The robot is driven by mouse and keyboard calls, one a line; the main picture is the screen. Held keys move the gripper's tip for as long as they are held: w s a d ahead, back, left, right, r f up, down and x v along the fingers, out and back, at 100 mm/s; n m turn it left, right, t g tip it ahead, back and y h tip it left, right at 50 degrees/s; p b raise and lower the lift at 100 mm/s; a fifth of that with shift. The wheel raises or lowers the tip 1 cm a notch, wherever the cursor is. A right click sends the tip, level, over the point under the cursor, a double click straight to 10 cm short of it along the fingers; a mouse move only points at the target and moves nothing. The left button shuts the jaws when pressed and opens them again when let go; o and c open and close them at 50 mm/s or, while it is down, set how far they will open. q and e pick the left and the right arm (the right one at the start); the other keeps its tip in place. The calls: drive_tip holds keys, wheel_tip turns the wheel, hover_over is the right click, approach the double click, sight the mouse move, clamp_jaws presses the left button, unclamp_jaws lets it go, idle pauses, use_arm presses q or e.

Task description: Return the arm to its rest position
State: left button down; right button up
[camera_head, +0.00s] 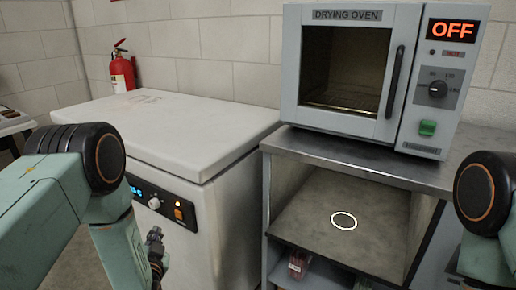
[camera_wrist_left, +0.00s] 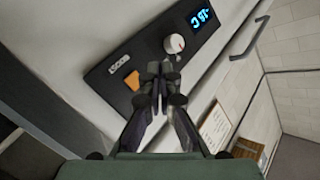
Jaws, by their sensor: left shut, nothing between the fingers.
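My left arm comes in from the left in the head view. Its gripper (camera_head: 155,250) hangs in front of the white chest freezer's (camera_head: 190,125) control panel, with its lower part close to the picture's bottom edge. In the left wrist view the left gripper (camera_wrist_left: 158,75) is shut with nothing between its fingers. Its tips overlap the panel (camera_wrist_left: 130,75) beside the round knob (camera_wrist_left: 178,43) and the orange switch (camera_wrist_left: 132,80); I cannot tell the gap to the panel. My right arm shows at the right edge of the head view, but its gripper is out of view.
A drying oven (camera_head: 345,70) with its door shut and display reading OFF stands on a metal bench (camera_head: 390,165). A white ring (camera_head: 344,221) lies on the shelf below. A fire extinguisher (camera_head: 122,72) is behind the freezer. The freezer lid is clear.

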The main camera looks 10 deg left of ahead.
use_arm(q)
drive_tip(key=s+d+f+n+g+h+p, duration=0.1)
drive_tip(key=s+d+f+n+g+h, duration=0.1)
drive_tip(key=s+d+f+g, duration=0.5)
drive_tip(key=s+d+f+n+g+h, duration=0.1)
drive_tip(key=s+f+h, duration=0.2)
drive_tip(key=s+f, duration=0.55)
drive_tip(key=s+d+r+g+p, duration=0.1)
drive_tip(key=s+d+r+g, duration=0.1)
drive_tip(key=s, duration=0.9)
drive_tip(key=s+d+r+g+h+p, duration=0.1)
drive_tip(key=s+d+r+g, duration=0.2)
drive_tip(key=s, duration=0.8)
drive_tip(key=shift+s+d+r+g+p, duration=0.15)
drive_tip(key=shift+s+r+g+p, duration=0.2)
drive_tip(key=shift+g, duration=0.65)
